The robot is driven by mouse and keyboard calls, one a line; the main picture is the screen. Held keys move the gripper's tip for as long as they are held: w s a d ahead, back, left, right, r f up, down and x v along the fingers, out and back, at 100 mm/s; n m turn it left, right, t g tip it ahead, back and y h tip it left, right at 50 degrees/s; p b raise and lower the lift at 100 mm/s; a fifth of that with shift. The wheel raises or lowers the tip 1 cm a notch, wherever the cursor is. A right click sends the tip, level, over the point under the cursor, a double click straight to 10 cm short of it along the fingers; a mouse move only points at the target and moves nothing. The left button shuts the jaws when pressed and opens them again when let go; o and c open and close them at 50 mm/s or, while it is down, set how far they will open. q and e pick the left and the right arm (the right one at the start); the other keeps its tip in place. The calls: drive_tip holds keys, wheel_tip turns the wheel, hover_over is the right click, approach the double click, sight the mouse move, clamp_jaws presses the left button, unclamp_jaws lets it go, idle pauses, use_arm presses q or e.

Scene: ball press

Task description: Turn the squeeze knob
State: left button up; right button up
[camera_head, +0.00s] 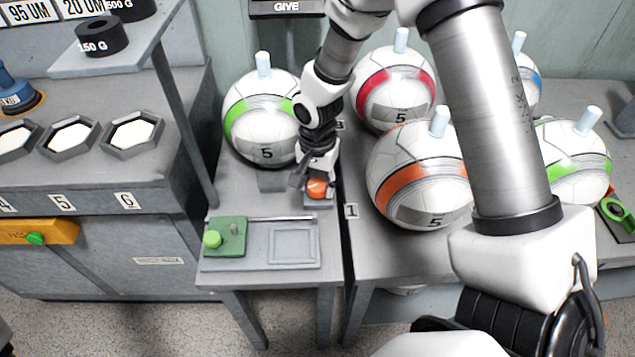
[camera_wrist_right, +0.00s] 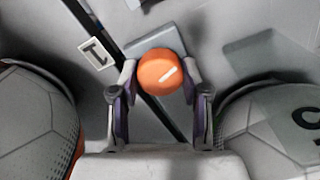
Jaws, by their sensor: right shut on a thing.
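The squeeze knob (camera_head: 317,188) is a round orange knob on a small grey base at the right edge of the narrow grey table. My left gripper is not in view.
A green-striped ball (camera_head: 250,125) stands close left of my right gripper, an orange-striped ball (camera_head: 415,205) to its right. A red-striped ball (camera_head: 395,65) is behind. A green plate with a green button (camera_head: 212,239) lies in front. The square-outlined panel (camera_head: 293,245) is clear.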

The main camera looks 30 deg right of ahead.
sight(317, 185)
idle(0.4)
drive_tip(key=o, duration=1.1)
drive_tip(key=shift+o, duration=0.2)
drive_tip(key=shift+r, duration=0.15)
wheel_tip(317, 185, up, 12)
